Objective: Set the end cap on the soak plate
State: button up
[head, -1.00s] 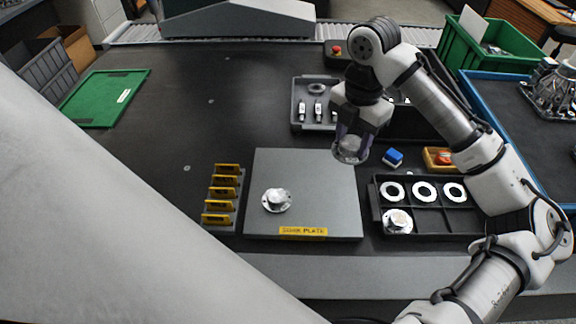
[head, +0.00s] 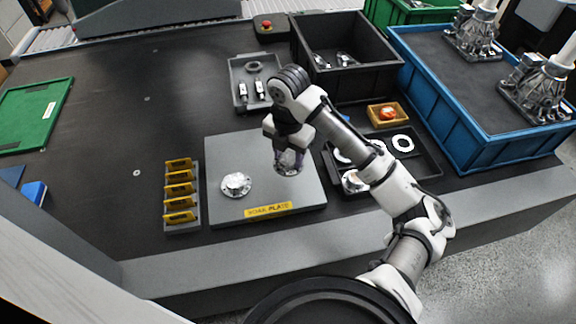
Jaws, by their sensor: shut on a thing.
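The soak plate (head: 262,208) is a flat grey slab with a yellow "SOAK PLATE" label on its front edge. A round silver flanged part (head: 236,184) rests on its left half. My gripper (head: 288,160) is over the right half of the plate, pointing down, shut on a silver flanged end cap (head: 287,170). The cap looks close above the plate; I cannot tell whether it touches. Another silver flanged part (head: 354,181) sits in the black compartment tray (head: 420,178) to the right, partly hidden by my arm.
A rack of yellow tags (head: 181,228) stands left of the plate. Behind are a grey tray (head: 243,104), a black bin (head: 345,90) and an emergency-stop box (head: 268,28). A small orange-yellow tray (head: 384,116) and a blue crate (head: 470,150) lie right. The table's left middle is clear.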

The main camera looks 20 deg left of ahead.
aim_at(289, 168)
jog(key=shift+f, duration=2.6)
jog(key=shift+f, duration=0.2)
jog(key=o, duration=1.1)
jog(key=shift+r, duration=0.1)
notch_tip(289, 168, up, 12)
jog(key=shift+r+b, duration=0.15)
jog(key=shift+b, duration=0.2)
